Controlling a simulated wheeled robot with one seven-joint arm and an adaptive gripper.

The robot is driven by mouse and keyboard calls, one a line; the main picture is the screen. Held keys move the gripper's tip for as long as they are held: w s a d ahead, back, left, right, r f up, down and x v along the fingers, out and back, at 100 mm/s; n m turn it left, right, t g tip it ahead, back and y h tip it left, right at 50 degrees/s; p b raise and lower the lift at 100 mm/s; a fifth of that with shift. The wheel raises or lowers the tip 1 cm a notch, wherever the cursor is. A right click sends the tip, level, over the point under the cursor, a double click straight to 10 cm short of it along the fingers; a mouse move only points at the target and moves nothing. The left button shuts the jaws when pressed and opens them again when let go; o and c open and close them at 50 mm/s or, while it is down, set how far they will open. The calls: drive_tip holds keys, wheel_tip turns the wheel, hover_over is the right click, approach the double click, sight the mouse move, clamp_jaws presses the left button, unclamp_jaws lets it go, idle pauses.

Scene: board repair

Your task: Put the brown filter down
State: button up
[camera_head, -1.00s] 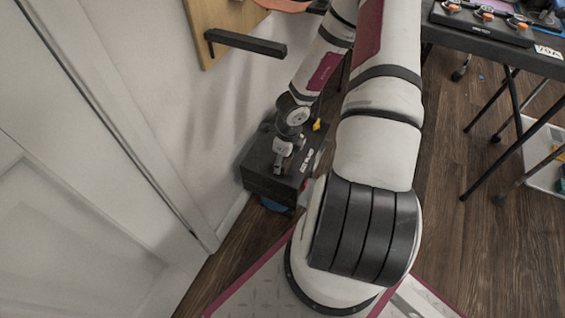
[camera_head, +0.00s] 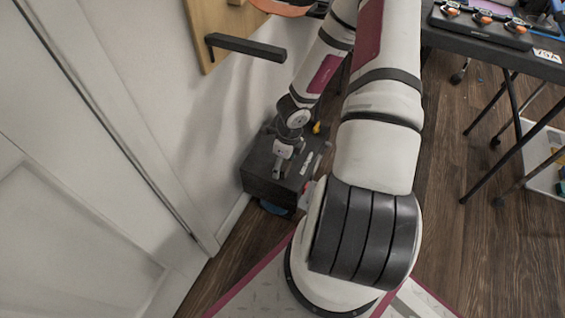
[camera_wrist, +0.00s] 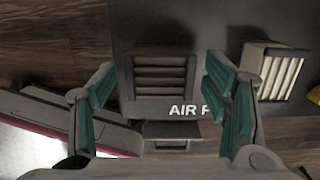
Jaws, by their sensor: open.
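The brown filter (camera_wrist: 160,75), a small framed block with brownish slats, is in the middle of the wrist view, square to the black box (camera_wrist: 122,30). My gripper (camera_wrist: 158,88) is open, with one teal-padded finger to each side of this filter. I cannot tell whether the filter sits in a slot or on the surface. A second filter (camera_wrist: 278,76) with paler, cream slats rests tilted on the box to the right, outside the fingers. In the head view my gripper (camera_head: 281,165) is over the black box (camera_head: 262,182), and the filters are too hidden to make out.
White lettering starting "AIR" lies beside the brown filter. A yellow item (camera_wrist: 314,95) is at the right edge of the wrist view. A wall stands close to the left of the box. A dark table (camera_head: 500,48) with tools is at the right, with open wooden floor before it.

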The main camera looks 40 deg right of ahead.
sight(285, 164)
drive_tip(key=r+p, duration=0.1)
drive_tip(key=r, duration=0.1)
drive_tip(key=r+p, duration=0.1)
drive_tip(key=r, duration=0.1)
drive_tip(key=r+p, duration=0.1)
drive_tip(key=r, duration=0.1)
drive_tip(key=shift+s+d+r, duration=0.15)
drive_tip(key=shift+s+r, duration=0.25)
